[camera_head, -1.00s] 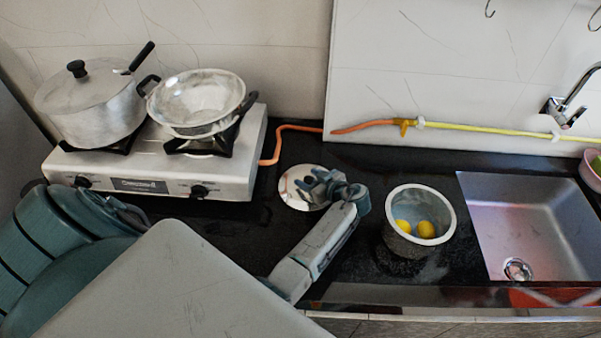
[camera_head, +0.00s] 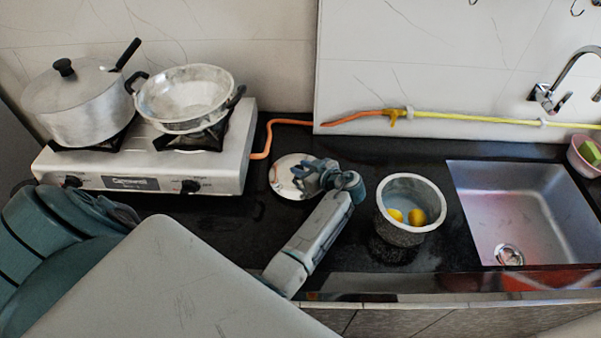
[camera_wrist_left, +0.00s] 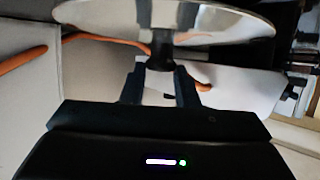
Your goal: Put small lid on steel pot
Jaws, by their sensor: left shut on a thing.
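The small lid (camera_head: 285,177) is a shiny round disc over the black counter, right of the stove. My left gripper (camera_head: 316,176) is shut on its dark knob. In the left wrist view the lid (camera_wrist_left: 165,18) spans the top, with its knob (camera_wrist_left: 160,50) between the fingers (camera_wrist_left: 160,85). I cannot tell how high the lid is above the counter. A steel pot (camera_head: 413,190), open on top with yellow fruits inside, stands on the counter right of the gripper. My right gripper is not in view.
A white gas stove (camera_head: 215,172) at the left holds a lidded saucepan (camera_head: 82,110) and a metal bowl-like pan (camera_head: 185,95). A sink (camera_head: 520,205) lies right of the steel pot. An orange hose (camera_head: 268,135) runs behind the lid.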

